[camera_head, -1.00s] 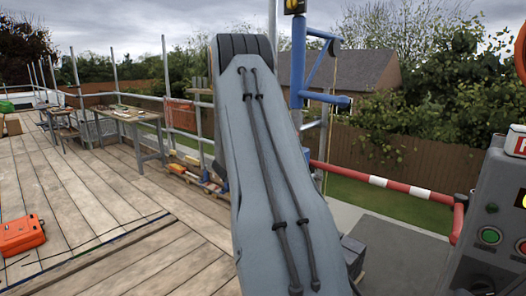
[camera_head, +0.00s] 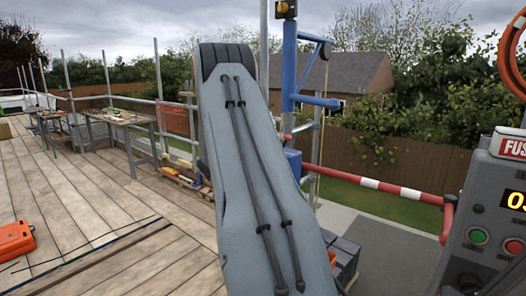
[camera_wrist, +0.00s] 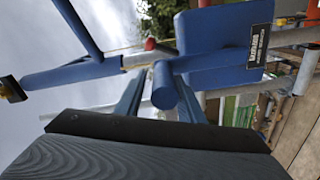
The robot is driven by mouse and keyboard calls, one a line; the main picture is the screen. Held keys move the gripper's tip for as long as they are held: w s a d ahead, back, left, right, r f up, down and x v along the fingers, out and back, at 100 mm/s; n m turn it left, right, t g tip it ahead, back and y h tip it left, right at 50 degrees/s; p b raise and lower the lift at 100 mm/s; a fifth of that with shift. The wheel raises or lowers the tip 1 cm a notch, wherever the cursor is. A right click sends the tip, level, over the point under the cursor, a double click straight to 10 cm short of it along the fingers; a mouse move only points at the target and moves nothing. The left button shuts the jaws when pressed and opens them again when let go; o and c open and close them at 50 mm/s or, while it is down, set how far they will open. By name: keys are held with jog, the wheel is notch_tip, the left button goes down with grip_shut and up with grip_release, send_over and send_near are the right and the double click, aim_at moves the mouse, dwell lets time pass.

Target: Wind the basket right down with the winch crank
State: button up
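The blue hoist post (camera_head: 290,70) stands behind my raised arm in the head view, with a blue winch box (camera_head: 293,162) low on it. In the wrist view the labelled winch box (camera_wrist: 225,50) is close ahead. A short blue cylinder (camera_wrist: 164,88), possibly the crank handle, points toward me. My gripper (camera_wrist: 158,88) has its two dark fingers apart, one on each side of this cylinder; I cannot tell whether they touch it. The head view hides my gripper behind my arm. I cannot make out the basket.
A grey console (camera_head: 480,215) with green and red buttons stands at right. A red-and-white bar (camera_head: 385,187) crosses beside it. Dark stacked blocks (camera_head: 347,253) lie behind my arm. An orange case (camera_head: 15,242) and workbenches (camera_head: 122,117) are on the deck at left.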

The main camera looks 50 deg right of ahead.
jog(key=shift+o, duration=0.4)
jog(key=shift+f, duration=0.1)
jog(key=shift+s+d+f, duration=0.15)
jog(key=shift+s+f, duration=0.05)
jog(key=shift+s, duration=0.2)
jog(key=a+b, duration=0.2)
jog(key=a, duration=0.5)
jog(key=shift+a, duration=0.3)
